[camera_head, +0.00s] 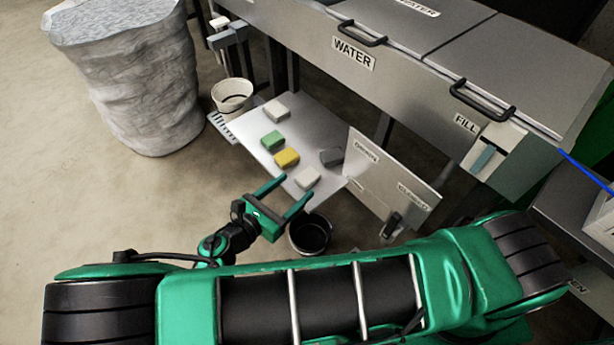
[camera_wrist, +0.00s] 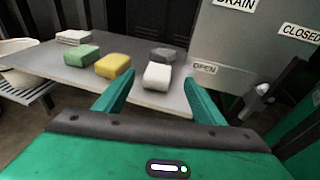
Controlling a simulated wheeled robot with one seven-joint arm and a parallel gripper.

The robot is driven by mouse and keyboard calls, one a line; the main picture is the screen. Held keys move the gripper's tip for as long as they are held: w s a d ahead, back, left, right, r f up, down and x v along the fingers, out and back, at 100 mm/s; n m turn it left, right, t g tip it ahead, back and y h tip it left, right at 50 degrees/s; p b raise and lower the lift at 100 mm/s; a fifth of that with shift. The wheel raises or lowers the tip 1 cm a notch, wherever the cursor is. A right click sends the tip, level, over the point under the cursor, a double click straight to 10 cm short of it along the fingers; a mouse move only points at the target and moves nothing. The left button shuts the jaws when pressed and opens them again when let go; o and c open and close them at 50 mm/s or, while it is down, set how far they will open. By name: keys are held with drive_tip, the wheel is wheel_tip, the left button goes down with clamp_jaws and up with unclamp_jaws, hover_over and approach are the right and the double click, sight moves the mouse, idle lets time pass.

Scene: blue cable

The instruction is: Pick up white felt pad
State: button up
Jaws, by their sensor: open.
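Two pale pads lie on a light grey board (camera_head: 262,143). The near white pad (camera_head: 308,178) is a rounded block at the board's near end; it also shows in the wrist view (camera_wrist: 157,76). The other pale pad (camera_head: 276,110) is at the far end and looks layered in the wrist view (camera_wrist: 74,37). I cannot tell for certain which is felt. My green gripper (camera_head: 297,186) is open and empty, at the board's near edge. In the wrist view the near white pad appears between and beyond the fingertips (camera_wrist: 158,90), apart from them.
A green pad (camera_head: 272,140), a yellow pad (camera_head: 287,157) and a dark grey pad (camera_head: 331,157) share the board. A panel marked DRAIN (camera_head: 390,175) stands upright to its right. A black bucket (camera_head: 311,236) is near my gripper. A white bucket (camera_head: 232,95) stands beyond.

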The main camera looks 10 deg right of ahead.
sight(306, 177)
drive_tip(key=x, duration=0.5)
drive_tip(key=shift+a+f, duration=0.1)
drive_tip(key=shift+a, duration=0.1)
drive_tip(key=c, duration=1.2)
